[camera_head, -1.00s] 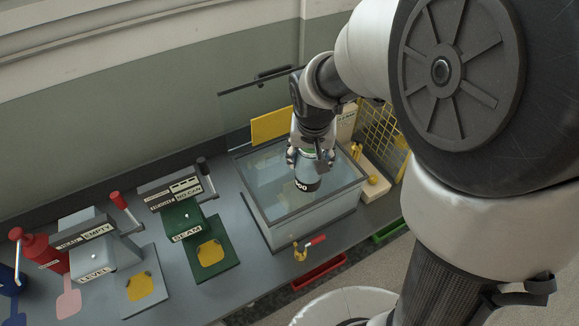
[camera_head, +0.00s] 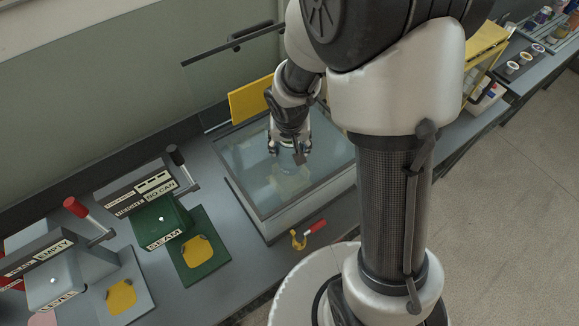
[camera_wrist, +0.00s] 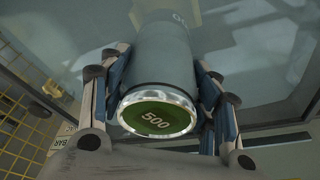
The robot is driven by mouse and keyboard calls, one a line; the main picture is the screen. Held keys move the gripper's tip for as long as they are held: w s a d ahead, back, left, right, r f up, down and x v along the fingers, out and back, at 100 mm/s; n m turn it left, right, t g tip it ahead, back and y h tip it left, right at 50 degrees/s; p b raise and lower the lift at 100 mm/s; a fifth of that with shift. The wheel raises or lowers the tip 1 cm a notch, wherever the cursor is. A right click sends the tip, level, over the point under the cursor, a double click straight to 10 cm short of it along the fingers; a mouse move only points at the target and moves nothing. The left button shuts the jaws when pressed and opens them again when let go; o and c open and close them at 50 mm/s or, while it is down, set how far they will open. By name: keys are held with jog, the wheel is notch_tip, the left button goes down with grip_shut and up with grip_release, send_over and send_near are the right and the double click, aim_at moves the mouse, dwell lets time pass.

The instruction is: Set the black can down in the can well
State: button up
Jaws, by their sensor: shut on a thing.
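My gripper (camera_head: 289,150) points down over the glass-walled tank (camera_head: 300,209) in the head view. It is shut on the black can (camera_wrist: 165,62). In the wrist view the can sits between the two fingers, its round lid end nearest the camera, with a silver rim and a green label reading 500. The can looks dark grey-blue there. In the head view the can is not clearly visible below the fingers; a pale, blurred shape shows under the tank's glassy or watery surface. I cannot make out the can well for certain.
A yellow panel (camera_head: 252,101) stands behind the tank. The green SEAM station (camera_head: 163,222) and the grey LEVEL station (camera_head: 57,284) are to the left. A red-handled yellow valve (camera_head: 300,239) sits at the tank's front. A yellow mesh (camera_wrist: 20,130) shows at left in the wrist view.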

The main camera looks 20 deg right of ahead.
aim_at(290, 163)
notch_tip(290, 163, down, 9)
jog(key=b, duration=0.5)
jog(key=shift+f, duration=0.15)
jog(key=o, duration=1.7)
